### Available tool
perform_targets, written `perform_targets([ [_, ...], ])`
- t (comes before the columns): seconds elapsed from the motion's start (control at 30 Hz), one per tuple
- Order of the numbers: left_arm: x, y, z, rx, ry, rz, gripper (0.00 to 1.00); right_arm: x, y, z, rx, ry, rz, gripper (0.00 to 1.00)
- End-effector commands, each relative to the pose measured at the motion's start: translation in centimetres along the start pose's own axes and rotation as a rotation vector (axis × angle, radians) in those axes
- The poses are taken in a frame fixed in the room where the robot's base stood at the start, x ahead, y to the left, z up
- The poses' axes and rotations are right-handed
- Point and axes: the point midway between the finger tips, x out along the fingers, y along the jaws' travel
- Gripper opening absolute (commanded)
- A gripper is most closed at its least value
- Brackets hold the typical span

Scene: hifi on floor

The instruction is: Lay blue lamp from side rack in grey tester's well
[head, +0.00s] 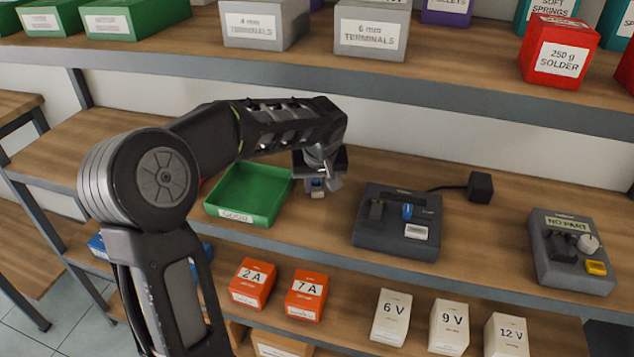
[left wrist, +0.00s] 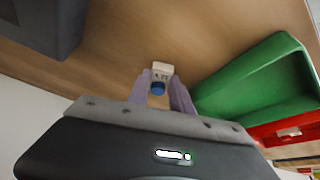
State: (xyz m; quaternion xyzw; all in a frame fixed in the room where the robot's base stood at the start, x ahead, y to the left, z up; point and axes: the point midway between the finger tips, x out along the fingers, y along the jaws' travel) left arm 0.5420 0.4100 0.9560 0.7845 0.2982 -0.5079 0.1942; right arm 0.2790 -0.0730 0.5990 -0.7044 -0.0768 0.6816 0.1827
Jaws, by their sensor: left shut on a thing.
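My left gripper (head: 318,186) is shut on a small part with a blue end and a white, marked end, which looks like the blue lamp (left wrist: 158,80). It holds the part between the green tray and the middle device, close above the shelf; I cannot tell if it touches. A dark grey device (head: 372,236) with a blue piece on top stands right of the gripper. A second grey device (head: 562,270), with a "NO PART" sign and a yellow button, stands further right. I cannot tell which is the tester, nor make out its well. My right gripper is not in view.
A green "GOOD" tray (head: 238,219) stands left of the gripper, with a red tray (left wrist: 285,130) beside it. A black block (head: 481,187) is cabled to the middle device. The upper shelf (head: 300,85) overhangs behind. Orange boxes (head: 305,296) and white voltage boxes (head: 391,318) stand below.

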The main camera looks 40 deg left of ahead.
Motion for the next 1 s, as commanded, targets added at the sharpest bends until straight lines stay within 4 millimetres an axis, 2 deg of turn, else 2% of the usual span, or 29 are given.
perform_targets([
  [0.23,0.4,0.0,0.2,0.0,0.001,0.0,0.0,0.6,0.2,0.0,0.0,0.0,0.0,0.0],
  [0.27,0.3,0.0,0.1,0.0,0.0,0.0,0.29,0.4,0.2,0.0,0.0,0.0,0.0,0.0],
  [0.5,0.2,0.0,0.1,0.0,0.0,0.0,0.48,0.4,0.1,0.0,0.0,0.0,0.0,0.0],
  [0.83,0.0,0.0,0.0,0.0,0.0,0.0,0.48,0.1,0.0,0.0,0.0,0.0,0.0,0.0],
  [1.0,-1.3,0.0,-0.1,-0.001,0.003,0.0,0.48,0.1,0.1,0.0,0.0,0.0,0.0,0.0],
])
